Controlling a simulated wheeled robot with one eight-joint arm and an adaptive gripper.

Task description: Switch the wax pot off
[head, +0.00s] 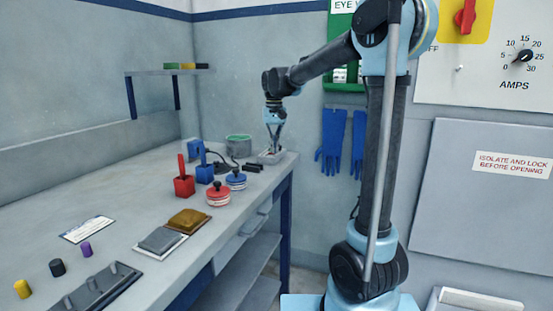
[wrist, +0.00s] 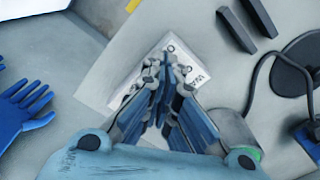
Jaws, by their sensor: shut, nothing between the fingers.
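My gripper (head: 274,146) is shut and empty, pointing down over a small pale switch box (head: 270,158) at the bench's far right end. In the wrist view my fingertips (wrist: 166,72) overlap the box's white labelled top (wrist: 201,76), and I cannot tell whether they touch it. The fingers hide the middle of the box, so the switch and its position do not show. A grey pot with a green top (head: 238,144), which looks like the wax pot, stands left of the box. It also shows in the wrist view (wrist: 230,127), partly behind my fingers.
Black bars (head: 252,166) and a dark disc with a cable (wrist: 292,65) lie near the box. Red (head: 218,194) and blue (head: 236,180) round-knobbed items and red and blue holders stand nearer. Blue gloves (head: 333,140) hang on the wall right of the bench.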

